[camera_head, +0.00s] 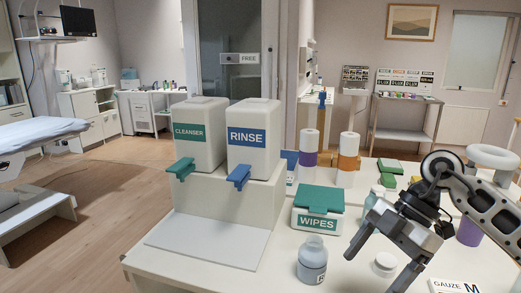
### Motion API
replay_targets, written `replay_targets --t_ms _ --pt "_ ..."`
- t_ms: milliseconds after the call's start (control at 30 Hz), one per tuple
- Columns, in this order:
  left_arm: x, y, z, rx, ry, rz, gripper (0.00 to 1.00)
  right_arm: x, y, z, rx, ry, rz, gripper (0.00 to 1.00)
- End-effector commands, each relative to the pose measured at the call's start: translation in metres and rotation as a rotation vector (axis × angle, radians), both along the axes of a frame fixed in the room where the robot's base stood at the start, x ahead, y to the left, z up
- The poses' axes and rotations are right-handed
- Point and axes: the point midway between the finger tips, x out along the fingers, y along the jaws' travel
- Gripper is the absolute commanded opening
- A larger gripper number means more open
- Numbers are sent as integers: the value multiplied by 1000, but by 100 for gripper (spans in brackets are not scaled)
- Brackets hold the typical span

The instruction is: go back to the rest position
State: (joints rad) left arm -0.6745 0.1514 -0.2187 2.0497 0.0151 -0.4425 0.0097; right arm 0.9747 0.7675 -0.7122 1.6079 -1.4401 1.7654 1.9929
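My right gripper (369,272) comes in from the right over the white counter (225,277). Its two fingers are spread apart, and nothing is held between them. A grey-blue bottle (312,263) with a partly visible label stands upright to the left of the fingers. My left gripper is not in view.
A green-lidded WIPES box (317,222) stands behind the bottle. White CLEANSER (199,137) and RINSE (253,139) dispensers stand on a stepped stand at left. A GAUZE box (455,286) lies near the right front. Floor at left (110,220) is partly free.

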Motion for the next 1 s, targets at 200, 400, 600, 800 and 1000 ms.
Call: replay_targets --t_ms 200,400,600,800,1000 --pt "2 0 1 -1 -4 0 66 -5 55 0 256 -93 76 82" --pt "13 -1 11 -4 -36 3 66 -11 104 14 538 -206 100 82" --pt "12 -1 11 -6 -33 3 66 -15 149 48 910 -363 15 82" --pt "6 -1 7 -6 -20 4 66 3 149 95 1312 -592 -411 82" --pt "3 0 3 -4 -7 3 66 34 80 69 1291 -715 -1103 82"
